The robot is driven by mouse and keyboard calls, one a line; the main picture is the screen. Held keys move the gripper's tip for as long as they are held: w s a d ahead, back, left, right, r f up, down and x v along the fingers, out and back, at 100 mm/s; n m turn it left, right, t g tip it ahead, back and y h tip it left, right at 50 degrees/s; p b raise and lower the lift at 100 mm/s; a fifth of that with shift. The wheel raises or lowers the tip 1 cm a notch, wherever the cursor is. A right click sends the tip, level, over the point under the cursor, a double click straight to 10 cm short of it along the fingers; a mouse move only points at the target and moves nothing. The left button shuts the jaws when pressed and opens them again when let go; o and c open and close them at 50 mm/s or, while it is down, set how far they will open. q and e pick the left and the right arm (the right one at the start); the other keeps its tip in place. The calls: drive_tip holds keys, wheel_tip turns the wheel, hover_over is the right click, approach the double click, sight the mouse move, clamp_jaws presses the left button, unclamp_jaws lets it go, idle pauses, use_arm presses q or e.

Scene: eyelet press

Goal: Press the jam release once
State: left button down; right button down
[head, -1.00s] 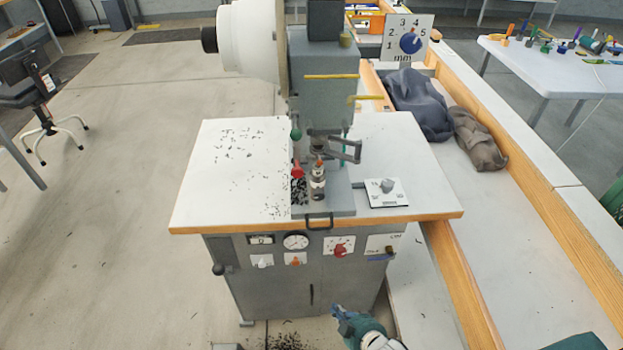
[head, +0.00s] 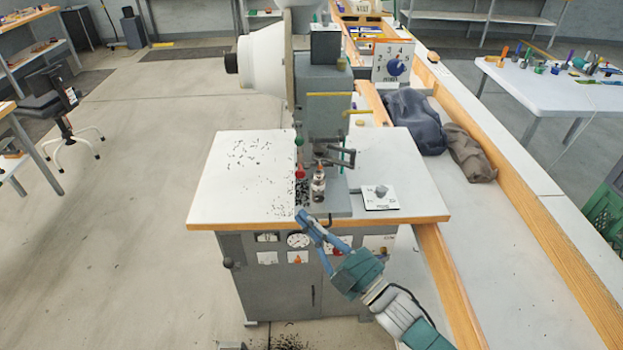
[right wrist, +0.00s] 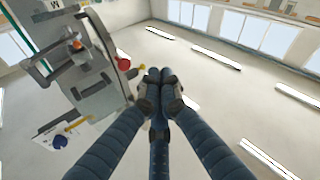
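The eyelet press (head: 325,92) stands on a white-topped grey cabinet (head: 232,180) in the head view. I cannot read which control is labelled jam release. A red knob (head: 299,172) and a green ball knob (head: 298,141) stand at the press's left side; the red knob also shows in the right wrist view (right wrist: 124,64). The front panel carries a gauge (head: 298,240) and small controls, including an orange knob (head: 298,258). My right gripper (head: 304,214) is before the table's front edge, covering part of the panel. Its fingertips are together and empty in the wrist view (right wrist: 158,76).
A small plate with a grey knob (head: 380,193) lies on the right of the tabletop. Black bits litter the top. A numbered blue dial (head: 396,67) stands behind. Dark cloth bundles (head: 414,120) lie in the wood-edged channel at right.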

sight(300, 170)
drive_tip(key=shift+n+y, duration=0.4)
drive_tip(key=shift+y, duration=0.2)
drive_tip(key=r, duration=0.1)
drive_tip(key=s+r, duration=0.1)
drive_tip(key=r, duration=0.1)
drive_tip(key=shift+s+a+r, duration=0.25)
drive_tip(key=shift+s+r, duration=0.05)
drive_tip(key=shift+s, duration=0.1)
drive_tip(key=shift+w, duration=0.15)
drive_tip(key=w+b, duration=0.4)
drive_tip(key=w, duration=0.4)
drive_tip(key=shift+w, duration=0.3)
drive_tip(key=shift+w, duration=0.1)
idle(0.4)
